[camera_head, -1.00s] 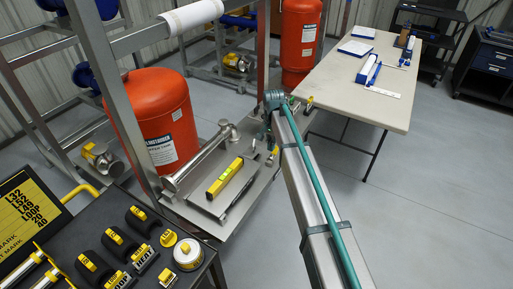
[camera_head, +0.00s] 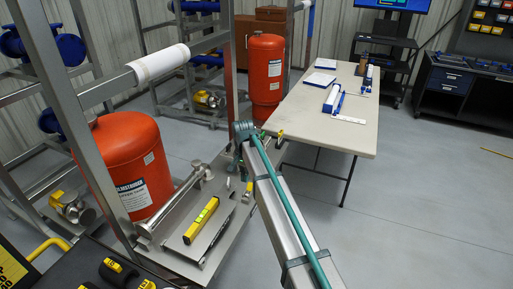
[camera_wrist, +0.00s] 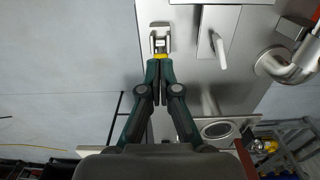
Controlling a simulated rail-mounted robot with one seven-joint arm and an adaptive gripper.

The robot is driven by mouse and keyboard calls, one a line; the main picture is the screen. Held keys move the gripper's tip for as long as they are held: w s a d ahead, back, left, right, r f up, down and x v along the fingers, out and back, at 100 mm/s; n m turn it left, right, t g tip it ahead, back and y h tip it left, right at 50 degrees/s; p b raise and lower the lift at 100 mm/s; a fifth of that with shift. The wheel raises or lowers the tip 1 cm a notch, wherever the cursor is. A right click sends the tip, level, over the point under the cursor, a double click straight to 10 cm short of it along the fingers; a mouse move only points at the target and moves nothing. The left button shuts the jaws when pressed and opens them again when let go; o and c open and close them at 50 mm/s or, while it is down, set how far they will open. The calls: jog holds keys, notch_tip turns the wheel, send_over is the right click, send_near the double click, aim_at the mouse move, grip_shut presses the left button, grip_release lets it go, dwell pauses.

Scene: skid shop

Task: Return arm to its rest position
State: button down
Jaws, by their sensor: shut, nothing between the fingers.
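My arm (camera_head: 285,215) reaches from the bottom edge over the steel skid plate (camera_head: 228,232), its teal joint near the table's near-left corner. In the wrist view my gripper (camera_wrist: 157,68) is shut and empty, its dark teal fingers together. The fingertips point at a small metal fitting (camera_wrist: 160,38) with a yellow part just beyond them. I cannot tell whether they touch it. In the head view the arm's end is small and partly hidden, so the fingers are not clear.
A yellow level (camera_head: 201,220) and a steel pipe (camera_head: 172,205) lie on the skid plate. Orange tanks (camera_head: 122,165) (camera_head: 266,75) stand left and behind. A steel frame post (camera_head: 90,130) rises at left. A beige table (camera_head: 340,135) stands right of the arm.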

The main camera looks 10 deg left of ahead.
jog(key=s+d+f+n+g+b, duration=0.1)
jog(key=s+d+f+n, duration=0.1)
jog(key=s+d+f, duration=0.95)
jog(key=s+d+f+n+g, duration=0.1)
jog(key=s+d+f+n, duration=0.1)
jog(key=s+d+f, duration=1)
jog(key=s+d+f+g, duration=0.1)
jog(key=s+d+f, duration=0.4)
jog(key=s, duration=0.5)
jog(key=s+d+f+m+g+b, duration=0.1)
jog(key=s+d+f+g, duration=0.1)
jog(key=s+d+f, duration=0.4)
jog(key=s+d+f+m+g+b, duration=0.1)
jog(key=s+d+f, duration=0.5)
jog(key=s, duration=0.9)
jog(key=shift+d+g, duration=0.4)
jog(key=shift+d, duration=0.4)
